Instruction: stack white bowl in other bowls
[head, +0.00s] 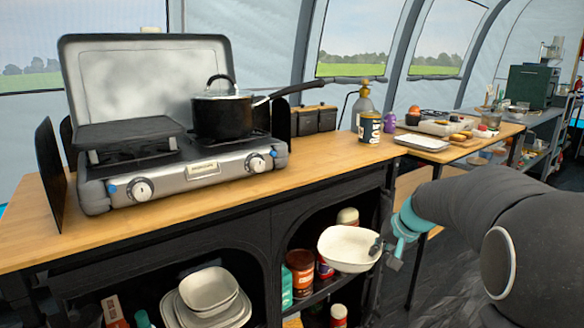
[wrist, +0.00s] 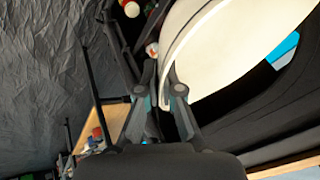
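A white bowl (head: 345,252) hangs in the air in front of the right shelf opening, slightly tilted. My gripper (head: 380,250) is at its right edge, shut on the rim. In the wrist view the bowl (wrist: 245,45) fills the upper right, and its rim runs between the fingertips of my gripper (wrist: 165,85). The other bowls (head: 208,288) are a white, squarish stack on wider white dishes in the lower left shelf opening, left of and below the held bowl. The bottom of that stack is cut off by the frame.
Jars and cans (head: 300,268) stand in the right opening behind the held bowl. A dark upright panel (head: 272,275) divides the two openings. The wooden counter (head: 330,160) above carries a camping stove (head: 190,165) with a black pot (head: 222,118).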

